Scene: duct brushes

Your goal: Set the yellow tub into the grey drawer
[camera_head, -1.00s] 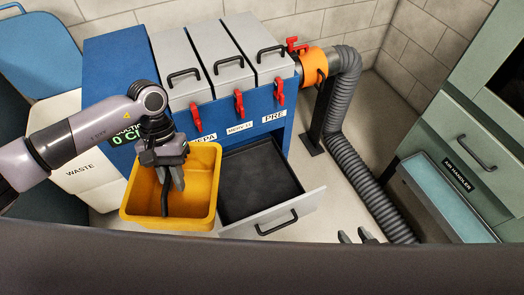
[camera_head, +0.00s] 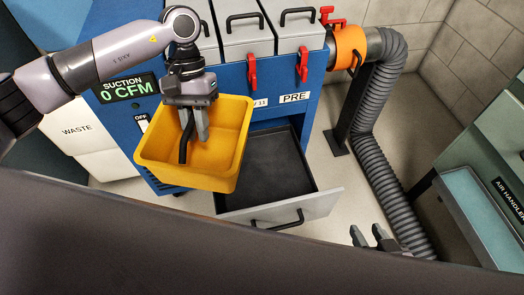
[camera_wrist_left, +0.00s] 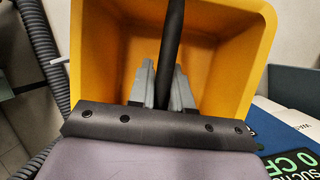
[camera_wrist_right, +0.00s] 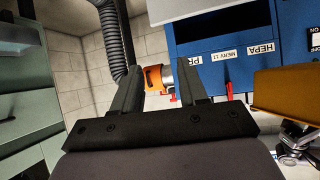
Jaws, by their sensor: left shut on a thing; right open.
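The yellow tub (camera_head: 222,160) hangs in the air in the head view, slightly tilted in the picture, overlapping the left edge of the pulled-out grey drawer (camera_head: 315,204). My left gripper (camera_head: 197,138) reaches into the tub's opening and is shut on its black handle bar (camera_head: 184,142). In the left wrist view the bar (camera_wrist_left: 172,40) passes between the fingers, with the tub (camera_wrist_left: 235,50) around them. The drawer's dark floor (camera_head: 278,165) looks empty where it shows; its left part is hidden by the tub. My right gripper (camera_head: 368,238) is open and empty, right of the drawer.
The blue cabinet (camera_head: 262,85) with red latches (camera_head: 302,65) stands behind the drawer. A grey hose (camera_head: 372,110) with an orange collar (camera_head: 350,48) runs down on the right. The white waste bin (camera_head: 80,132) is at left. The green air handler (camera_head: 480,150) is at right.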

